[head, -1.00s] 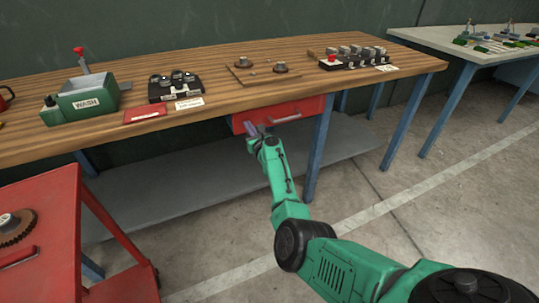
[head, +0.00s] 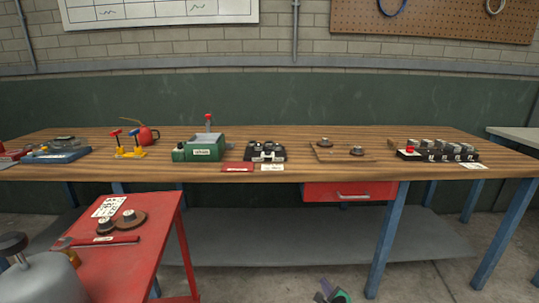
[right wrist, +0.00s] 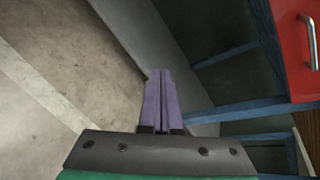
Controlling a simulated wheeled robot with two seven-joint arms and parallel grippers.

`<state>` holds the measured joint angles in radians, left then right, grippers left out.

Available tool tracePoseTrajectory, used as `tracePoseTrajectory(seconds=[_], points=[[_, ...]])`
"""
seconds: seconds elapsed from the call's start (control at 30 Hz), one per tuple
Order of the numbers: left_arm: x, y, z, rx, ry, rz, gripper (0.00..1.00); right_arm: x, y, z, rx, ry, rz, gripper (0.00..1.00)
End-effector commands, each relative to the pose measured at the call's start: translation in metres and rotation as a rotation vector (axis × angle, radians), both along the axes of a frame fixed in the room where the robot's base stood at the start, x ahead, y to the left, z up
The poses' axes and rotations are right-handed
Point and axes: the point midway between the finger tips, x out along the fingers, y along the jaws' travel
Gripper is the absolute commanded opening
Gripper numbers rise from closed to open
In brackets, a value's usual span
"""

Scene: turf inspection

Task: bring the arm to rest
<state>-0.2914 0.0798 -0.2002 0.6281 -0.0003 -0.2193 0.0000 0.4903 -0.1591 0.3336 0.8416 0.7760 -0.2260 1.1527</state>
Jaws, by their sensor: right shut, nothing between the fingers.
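My right gripper (head: 330,293) shows only in part at the bottom edge of the head view, low in front of the bench, apart from everything. In the right wrist view its two purple fingers (right wrist: 161,102) lie together, shut and empty, over the floor and the bench's lower shelf. The rest of my right arm is out of the head view. My left gripper is not in view.
The wooden bench (head: 300,172) spans the view, with a red drawer (head: 350,190) under it, its handle also in the right wrist view (right wrist: 309,42). A red cart (head: 150,250) stands at the left. A green wash box (head: 203,147) and a block of dark knobs (head: 440,150) stand on the bench.

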Motion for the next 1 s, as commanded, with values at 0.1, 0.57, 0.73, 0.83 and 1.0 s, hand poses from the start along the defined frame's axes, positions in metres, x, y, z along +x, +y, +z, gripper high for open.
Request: tracePoseTrajectory(seconds=[0.1,0.57,0.73,0.83,1.0], points=[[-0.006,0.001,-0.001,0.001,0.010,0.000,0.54,-0.078,-0.006,-0.090,-0.379,0.173,0.224,0.00],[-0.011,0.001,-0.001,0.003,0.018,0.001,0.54,-0.410,-0.038,-0.275,-1.354,0.465,1.456,0.00],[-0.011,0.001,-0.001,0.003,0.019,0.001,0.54,-0.501,-0.048,-0.291,-1.481,0.415,1.843,0.00],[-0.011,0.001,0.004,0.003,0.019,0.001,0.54,-0.547,-0.053,-0.289,-1.525,0.357,2.051,0.00],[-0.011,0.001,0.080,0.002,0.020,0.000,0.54,-0.538,-0.052,-0.213,-1.525,0.362,2.022,0.00]])
